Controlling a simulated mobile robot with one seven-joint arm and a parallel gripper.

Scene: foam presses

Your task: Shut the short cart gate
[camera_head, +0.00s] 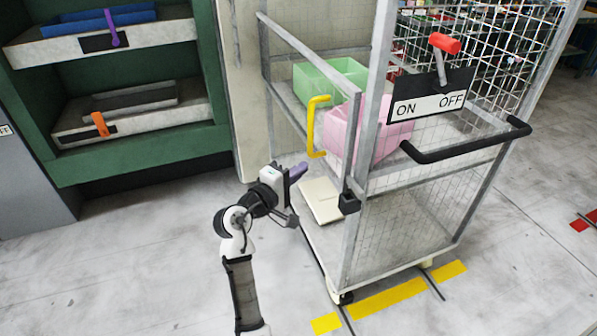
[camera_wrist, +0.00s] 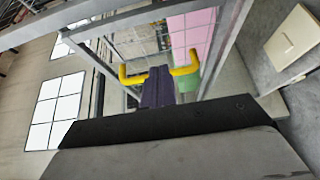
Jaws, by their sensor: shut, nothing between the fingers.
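The cart gate (camera_head: 283,107) is a grey metal bar frame on the near left side of the wire-mesh cart (camera_head: 420,170). A yellow U-shaped handle (camera_head: 313,125) stands out from it. I cannot tell how far the gate is from its closed position. My gripper (camera_head: 299,171), with purple fingers, is shut and empty, just below and left of the handle in the head view. In the wrist view the fingers (camera_wrist: 157,88) point toward the yellow handle (camera_wrist: 186,71) and cover its middle. I cannot tell whether they touch it.
A green bin (camera_head: 335,78) and a pink bin (camera_head: 385,135) stand on the cart's shelf. A pale flat box (camera_head: 320,200) lies on its lower deck. An ON/OFF sign (camera_head: 430,97) with a red-tipped lever and a black push bar (camera_head: 465,150) are at the right. Green shelving (camera_head: 140,165) stands left.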

